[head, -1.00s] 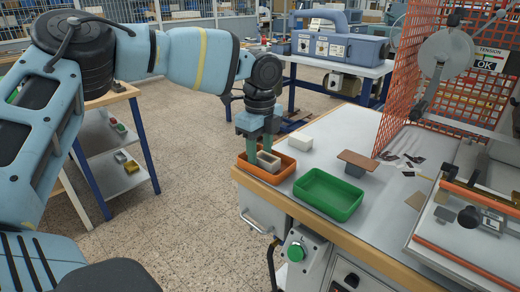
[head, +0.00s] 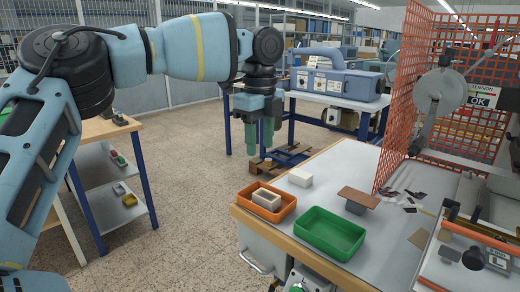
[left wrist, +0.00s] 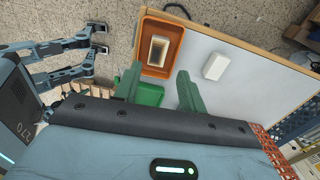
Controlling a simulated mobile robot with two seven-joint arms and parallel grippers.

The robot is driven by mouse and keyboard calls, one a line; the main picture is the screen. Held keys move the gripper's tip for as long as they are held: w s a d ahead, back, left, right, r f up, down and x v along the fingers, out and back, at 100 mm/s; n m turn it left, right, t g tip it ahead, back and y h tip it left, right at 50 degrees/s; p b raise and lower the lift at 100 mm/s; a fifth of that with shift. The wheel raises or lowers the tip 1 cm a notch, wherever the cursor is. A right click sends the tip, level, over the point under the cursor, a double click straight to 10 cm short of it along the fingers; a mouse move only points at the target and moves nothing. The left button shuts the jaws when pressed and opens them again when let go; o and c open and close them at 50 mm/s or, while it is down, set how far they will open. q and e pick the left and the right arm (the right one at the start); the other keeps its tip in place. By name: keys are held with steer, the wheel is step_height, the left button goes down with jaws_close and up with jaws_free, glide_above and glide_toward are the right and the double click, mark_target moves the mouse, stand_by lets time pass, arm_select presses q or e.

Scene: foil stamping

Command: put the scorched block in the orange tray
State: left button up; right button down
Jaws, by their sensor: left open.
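The orange tray (head: 284,213) sits at the near left corner of the worktable. A pale block (head: 266,198) with a brown, scorched-looking top lies inside it. My right gripper is not in view.
A green tray (head: 330,234) stands right of the orange one. Behind it is a brown plate on a grey stand (head: 358,198). An orange mesh guard (head: 408,95) and the stamping machine (head: 440,95) take up the right side.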

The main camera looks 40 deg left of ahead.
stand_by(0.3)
